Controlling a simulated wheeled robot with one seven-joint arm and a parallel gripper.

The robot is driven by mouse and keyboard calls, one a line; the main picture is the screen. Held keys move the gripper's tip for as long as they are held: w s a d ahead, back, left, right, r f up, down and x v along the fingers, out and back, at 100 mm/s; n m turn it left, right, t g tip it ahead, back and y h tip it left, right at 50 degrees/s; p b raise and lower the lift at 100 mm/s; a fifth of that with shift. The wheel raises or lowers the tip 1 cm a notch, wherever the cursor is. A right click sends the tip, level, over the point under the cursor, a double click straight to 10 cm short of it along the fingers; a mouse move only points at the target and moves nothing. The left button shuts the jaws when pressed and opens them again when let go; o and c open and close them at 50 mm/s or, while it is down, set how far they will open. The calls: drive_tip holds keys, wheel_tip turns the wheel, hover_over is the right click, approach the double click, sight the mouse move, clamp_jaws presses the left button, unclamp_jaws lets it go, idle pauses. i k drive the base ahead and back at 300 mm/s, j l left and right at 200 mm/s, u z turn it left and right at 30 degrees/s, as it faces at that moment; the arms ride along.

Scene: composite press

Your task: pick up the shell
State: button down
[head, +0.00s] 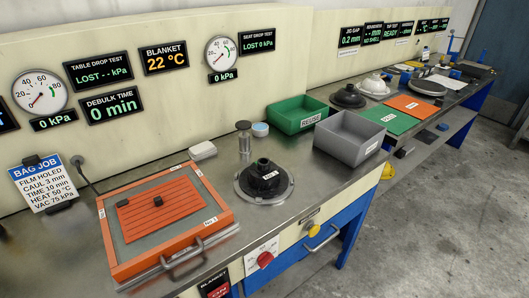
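No part is clearly labelled as the shell. A black flanged dome with a collar on top (264,176) sits on a round metal plate (284,190) in the middle of the bench, with a small white tag on its front. A second black dome (348,97) stands farther back, behind the bins. A white dome (373,86) stands just right of it. I cannot tell which of these is the shell. My gripper is not in view.
An orange-framed tray with a handle (222,216) fills the left front. A metal cylinder (244,140) stands behind the round plate. A green bin (292,112) and grey bin (343,146) are to its right. Orange (411,105) and green mats (386,118) lie beyond.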

sight(263, 179)
drive_tip(key=i+l+u, duration=0.1)
drive_tip(key=i+u, duration=0.3)
drive_tip(key=i+l+u, duration=0.5)
drive_tip(key=u, duration=0.25)
drive_tip(key=i+l, duration=0.05)
